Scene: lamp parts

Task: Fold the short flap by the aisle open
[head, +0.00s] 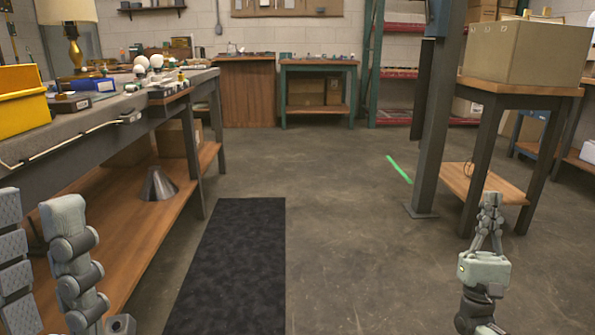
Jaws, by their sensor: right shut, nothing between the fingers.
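A large tan cardboard box (525,52) stands on a wooden-topped stand (530,86) at the upper right. Its near long side faces me and shows a few small marks along the top. I cannot make out the short flap by the aisle or how it lies. My right gripper (490,200) points up at the lower right, in front of the stand's lower shelf in the picture. It is shut and empty, below the box and apart from it. Grey links of my left arm show at the lower left; its gripper is not in view.
A dark post (440,120) stands just left of the stand. A long workbench (110,110) with a yellow bin (22,100) and a lamp (70,30) runs along the left. A black mat (230,265) lies beside it. The middle floor (340,220) is clear.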

